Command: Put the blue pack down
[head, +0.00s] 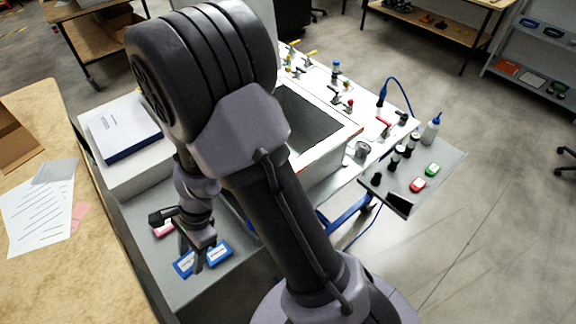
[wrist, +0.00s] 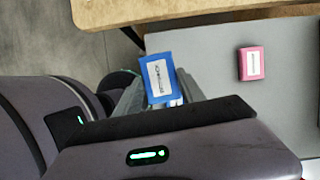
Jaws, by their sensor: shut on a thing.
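My gripper (head: 191,262) points down over the grey surface at the lower left of the head view. In the wrist view a blue pack (wrist: 158,76) with a white label sits between the two fingers, slightly tilted, and the gripper is shut on it. The head view shows blue with white labels on both sides of a finger: one blue pack (head: 183,264) at the left and another blue patch (head: 219,252) at the right. I cannot tell whether the held pack touches the surface.
A pink pack (wrist: 252,63) lies on the grey surface (wrist: 215,60), apart from the gripper. A wooden table (head: 45,120) with papers stands at the left. A white box (head: 115,160) with a blue-edged booklet is behind. Bare grey surface lies around the pink pack.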

